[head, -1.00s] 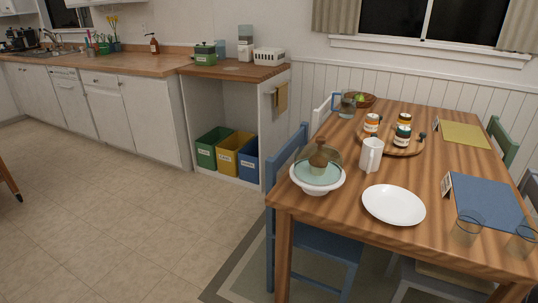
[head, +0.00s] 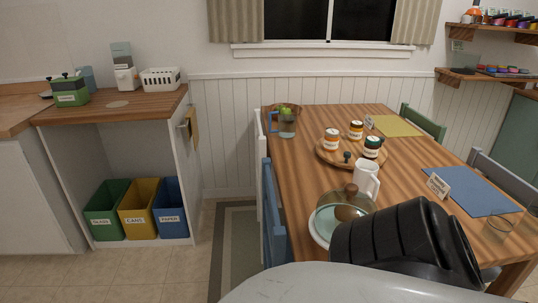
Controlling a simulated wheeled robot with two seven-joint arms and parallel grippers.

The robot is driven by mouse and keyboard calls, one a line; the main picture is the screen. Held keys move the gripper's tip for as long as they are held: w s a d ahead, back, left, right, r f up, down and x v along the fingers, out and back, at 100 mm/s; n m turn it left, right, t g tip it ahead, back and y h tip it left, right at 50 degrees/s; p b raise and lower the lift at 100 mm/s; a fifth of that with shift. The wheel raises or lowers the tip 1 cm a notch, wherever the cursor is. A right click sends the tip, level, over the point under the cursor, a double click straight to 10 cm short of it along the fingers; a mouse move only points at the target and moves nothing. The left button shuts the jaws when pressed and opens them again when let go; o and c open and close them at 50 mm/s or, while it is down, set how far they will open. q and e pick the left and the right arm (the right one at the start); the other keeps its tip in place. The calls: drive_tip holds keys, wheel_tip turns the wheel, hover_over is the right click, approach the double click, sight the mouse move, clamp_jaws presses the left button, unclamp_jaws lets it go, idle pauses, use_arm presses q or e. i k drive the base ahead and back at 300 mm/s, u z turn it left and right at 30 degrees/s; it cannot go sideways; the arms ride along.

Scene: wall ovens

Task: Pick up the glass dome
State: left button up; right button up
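The glass dome (head: 332,203) is clear, with a round wooden knob on top. It sits over a brown, muffin-like item (head: 346,213) on a white cake stand (head: 316,232) near the front left of the wooden table. A black ribbed part of my own body covers the right side of the stand and the table in front of it. Neither of my grippers shows in the head view.
A white mug (head: 366,181) stands close behind the dome. A round wooden tray (head: 325,152) with several jars lies farther back. A blue chair (head: 273,215) stands at the table's left side. A drinking glass (head: 500,228) is at right.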

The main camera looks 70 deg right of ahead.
sight(335, 206)
drive_tip(key=i, duration=0.7)
drive_tip(key=z, duration=3)
